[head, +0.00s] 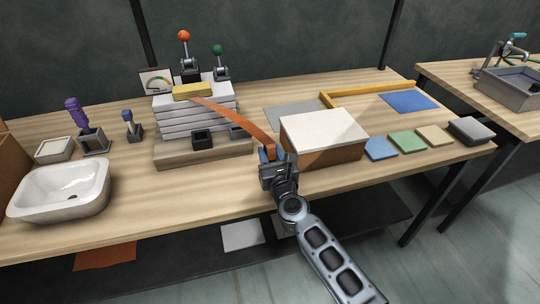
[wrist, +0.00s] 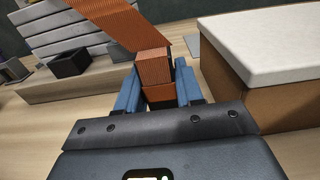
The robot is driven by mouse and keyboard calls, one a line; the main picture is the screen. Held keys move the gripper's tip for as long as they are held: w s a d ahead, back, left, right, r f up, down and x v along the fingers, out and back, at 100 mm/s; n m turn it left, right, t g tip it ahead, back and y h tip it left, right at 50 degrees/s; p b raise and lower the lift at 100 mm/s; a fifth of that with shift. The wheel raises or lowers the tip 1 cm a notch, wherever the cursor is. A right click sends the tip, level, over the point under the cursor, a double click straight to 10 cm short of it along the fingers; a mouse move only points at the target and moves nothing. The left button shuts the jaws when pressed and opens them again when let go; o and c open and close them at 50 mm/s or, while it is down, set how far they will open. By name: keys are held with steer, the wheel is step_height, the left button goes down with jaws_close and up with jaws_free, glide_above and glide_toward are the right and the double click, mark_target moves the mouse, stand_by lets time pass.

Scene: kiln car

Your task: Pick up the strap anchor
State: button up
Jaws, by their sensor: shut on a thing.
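The strap anchor (wrist: 154,68), an orange-brown ribbed block, sits between the blue fingers of my gripper (wrist: 157,88). In the head view my gripper (head: 271,156) is shut at the lower end of an orange strap (head: 238,117) and mostly hides the anchor. The strap runs up and left to the top of a stack of pale slabs (head: 195,120), where a yellow block (head: 194,91) lies. The strap also shows behind the anchor in the wrist view (wrist: 120,22). I cannot tell how far the anchor is above the table.
A brown box with a white top (head: 324,131) stands close right of my gripper. The slabs rest on a wooden base (head: 204,152) with a dark square cup (head: 203,138) in front. A white basin (head: 60,190) is at the left. Coloured tiles (head: 407,142) lie right. The front table strip is clear.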

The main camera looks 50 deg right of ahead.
mark_target(270, 144)
step_height(270, 144, up, 6)
steer(key=p, duration=0.3)
steer(key=shift+f+p, duration=0.1)
steer(key=shift+p, duration=0.25)
steer(key=shift+r, duration=1.05)
